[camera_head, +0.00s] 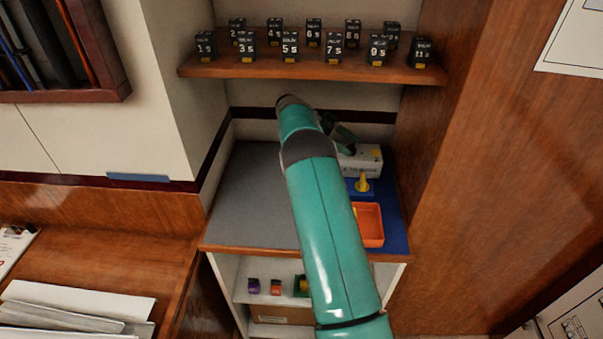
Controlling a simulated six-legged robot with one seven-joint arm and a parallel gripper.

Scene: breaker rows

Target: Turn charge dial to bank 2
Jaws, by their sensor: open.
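A white box (363,161) stands at the back right of the counter, with dark lettering too small to read and a small yellow part (376,153). I cannot make out a dial or its bank marks for certain. My teal arm crosses the middle of the view and bends down at its far end. My gripper (347,147) is at that far end, small and partly hidden behind the arm, close to the left part of the white box. It is open, and I see nothing held in it. I cannot tell whether it touches the box.
A blue mat bears a yellow peg (363,184) and an orange tray (370,226) right of my arm. The grey counter (245,205) is clear on the left. A shelf (300,70) with several numbered black blocks hangs above. Wooden walls flank the alcove.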

